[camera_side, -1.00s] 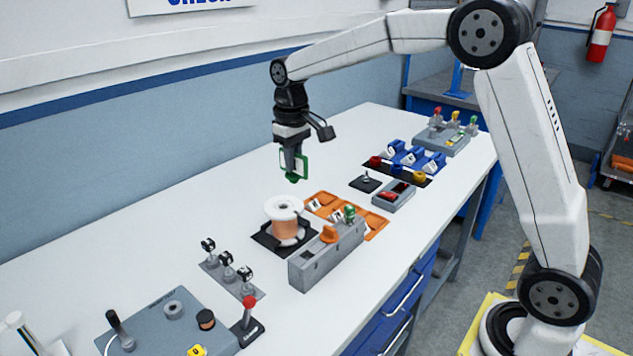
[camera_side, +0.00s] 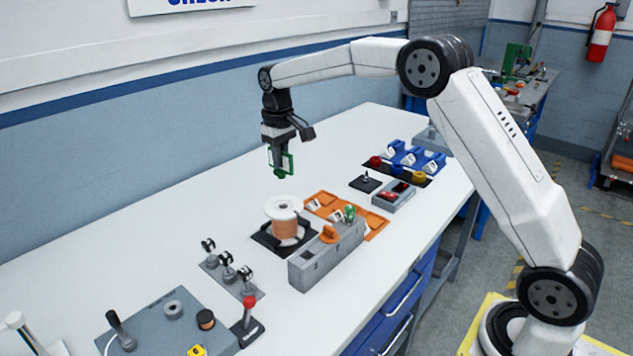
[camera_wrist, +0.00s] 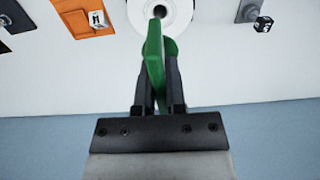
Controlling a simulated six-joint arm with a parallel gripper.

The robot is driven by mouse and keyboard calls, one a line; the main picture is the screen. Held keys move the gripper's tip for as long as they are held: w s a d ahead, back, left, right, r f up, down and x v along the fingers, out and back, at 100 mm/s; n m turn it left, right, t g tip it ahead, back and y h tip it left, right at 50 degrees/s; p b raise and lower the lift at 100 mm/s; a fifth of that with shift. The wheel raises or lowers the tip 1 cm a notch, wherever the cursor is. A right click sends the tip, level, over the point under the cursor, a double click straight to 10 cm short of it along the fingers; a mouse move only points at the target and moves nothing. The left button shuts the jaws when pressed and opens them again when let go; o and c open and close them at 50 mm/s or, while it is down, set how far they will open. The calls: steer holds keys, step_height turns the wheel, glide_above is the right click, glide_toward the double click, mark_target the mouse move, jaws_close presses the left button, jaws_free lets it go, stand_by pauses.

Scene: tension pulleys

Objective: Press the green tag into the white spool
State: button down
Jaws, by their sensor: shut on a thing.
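My gripper (camera_side: 280,164) is shut on the green tag (camera_side: 280,174) and holds it in the air above the table. The green tag (camera_wrist: 154,56) stands between my gripper's fingers (camera_wrist: 157,88) in the wrist view. The white spool (camera_side: 284,209), wound with copper-coloured wire, stands upright on a black base (camera_side: 262,240). The tag hangs above the spool and apart from it. In the wrist view the spool (camera_wrist: 182,14) shows at the top edge with a dark centre hole, partly covered by the tag.
A grey block holder (camera_side: 318,262) with an orange knob and a green piece stands just in front of the spool. An orange tray (camera_side: 377,222) lies behind it. Small grey posts (camera_side: 228,268) stand to the left. The table behind the spool is clear.

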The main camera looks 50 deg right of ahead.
mark_target(281, 172)
steer(key=shift+f, duration=3.35)
steer(key=shift+s+f, duration=0.1)
steer(key=shift+f, duration=1.55)
steer(key=c, duration=0.6)
jaws_free()
steer(key=shift+r, duration=0.1)
steer(key=shift+r, duration=0.1)
steer(key=shift+r, duration=3.85)
steer(key=shift+s+a+f, duration=0.15)
steer(key=shift+s+a, duration=0.1)
steer(key=shift+s, duration=0.2)
steer(key=s+a+f+t, duration=0.1)
steer(key=s+f, duration=0.1)
steer(key=s, duration=0.7)
steer(key=s+a+f, duration=0.2)
steer(key=s+f, duration=0.1)
steer(key=s, duration=0.5)
steer(key=s+a+f+t, duration=0.1)
steer(key=s+f, duration=0.1)
steer(key=s, duration=0.7)
steer(key=shift+s+a+f+t, duration=0.25)
steer(key=shift+s+t, duration=0.05)
steer(key=shift+s, duration=0.05)
